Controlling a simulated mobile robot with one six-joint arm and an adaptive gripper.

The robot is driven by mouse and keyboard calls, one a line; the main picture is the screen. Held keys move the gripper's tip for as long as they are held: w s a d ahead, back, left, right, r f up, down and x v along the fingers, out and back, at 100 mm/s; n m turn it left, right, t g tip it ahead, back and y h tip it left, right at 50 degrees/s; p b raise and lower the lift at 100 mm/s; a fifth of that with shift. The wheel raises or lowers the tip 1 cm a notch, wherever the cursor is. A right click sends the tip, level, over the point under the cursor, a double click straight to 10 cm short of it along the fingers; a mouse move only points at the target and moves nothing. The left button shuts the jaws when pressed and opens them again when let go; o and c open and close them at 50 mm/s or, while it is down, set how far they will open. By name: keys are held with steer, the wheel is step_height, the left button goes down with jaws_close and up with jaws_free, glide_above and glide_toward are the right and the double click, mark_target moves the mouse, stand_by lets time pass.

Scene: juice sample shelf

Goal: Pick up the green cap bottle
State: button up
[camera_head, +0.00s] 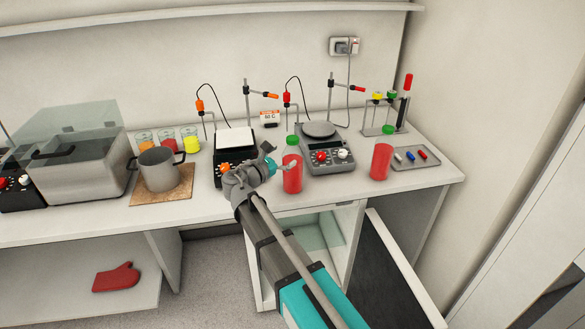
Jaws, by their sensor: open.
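Two red bottles with green caps stand on the white counter. The nearer-left bottle (292,174) is upright close to the counter's front edge, its green cap (293,141) on top. The other bottle (381,162) is upright farther right, beside a small tray, under its own green cap (389,130). My gripper (277,158) is open, just left of the left bottle, with its fingers pointing toward it. One finger reaches close to the bottle's upper side; I cannot tell if it touches. My gripper's far side is partly hidden.
A grey tray (416,158) lies right of the right bottle. A pot (158,172) stands left. An open cabinet door (385,265) sits below.

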mark_target(287, 153)
steer(key=shift+w+d, duration=0.1)
steer(key=shift+w, duration=0.05)
steer(key=x, duration=0.3)
steer(key=shift+w+f, duration=0.2)
steer(key=shift+w, duration=0.05)
steer(key=shift+x, duration=0.8)
steer(key=c, duration=1)
